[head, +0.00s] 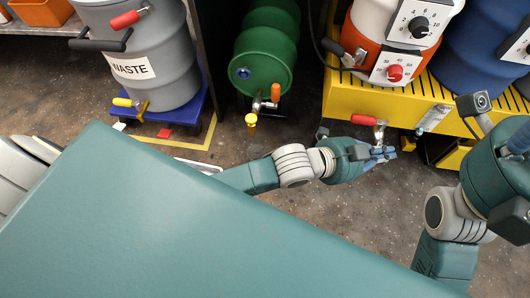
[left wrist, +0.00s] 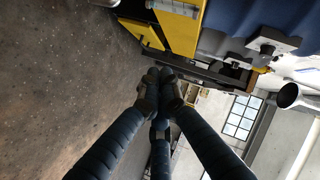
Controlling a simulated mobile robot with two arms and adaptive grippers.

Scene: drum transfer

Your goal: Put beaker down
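No beaker can be made out in either view. My left gripper (head: 380,153) is low over the floor, just below a red-handled tap (head: 366,120) at the front of the yellow pallet. In the left wrist view its dark blue fingers (left wrist: 160,92) come together at the tips, with nothing visible between them. My right arm is at the right edge of the head view. Its gripper is partly cut off there, and its fingers cannot be made out clearly.
A white and orange drum (head: 368,48) with dials stands on the yellow pallet (head: 345,98), beside a blue drum (head: 470,50). A green drum (head: 265,50) lies left of it. A grey WASTE drum (head: 155,85) stands on a blue dolly (head: 185,110). Bare floor (head: 330,215) lies in front.

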